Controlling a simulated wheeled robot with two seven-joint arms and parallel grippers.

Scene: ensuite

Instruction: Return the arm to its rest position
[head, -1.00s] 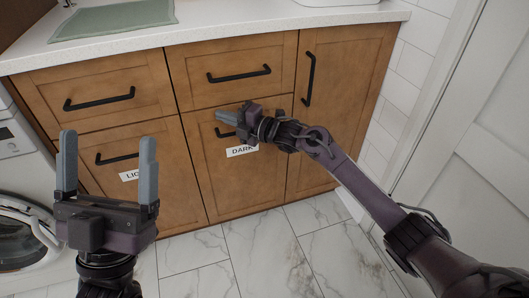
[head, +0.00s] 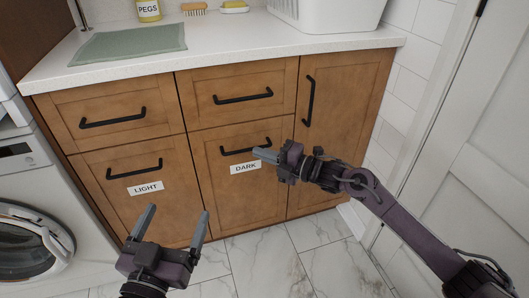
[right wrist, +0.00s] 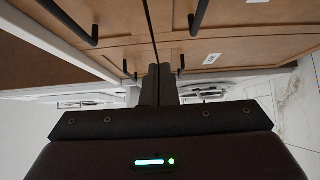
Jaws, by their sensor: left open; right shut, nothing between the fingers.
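My left gripper (head: 172,228) is open and empty at the lower left of the head view, in front of the cabinet under the LIGHT drawer. My right gripper (head: 262,155) is shut and empty, in front of the drawer labelled DARK (head: 245,168), its tips close to the right part of that drawer's black handle (head: 245,146). Whether the tips touch the front cannot be told. My right arm comes in from the lower right. In the right wrist view the shut fingers (right wrist: 158,85) point toward the wooden cabinet fronts and black handles.
The drawers and the cupboard door (head: 340,130) look shut. The white counter (head: 240,55) holds a green mat (head: 130,43), a PEGS container (head: 148,10), a brush and a white basket (head: 330,14). A washing machine (head: 40,210) stands left, a white door (head: 480,150) right. Marble floor (head: 270,262) lies clear.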

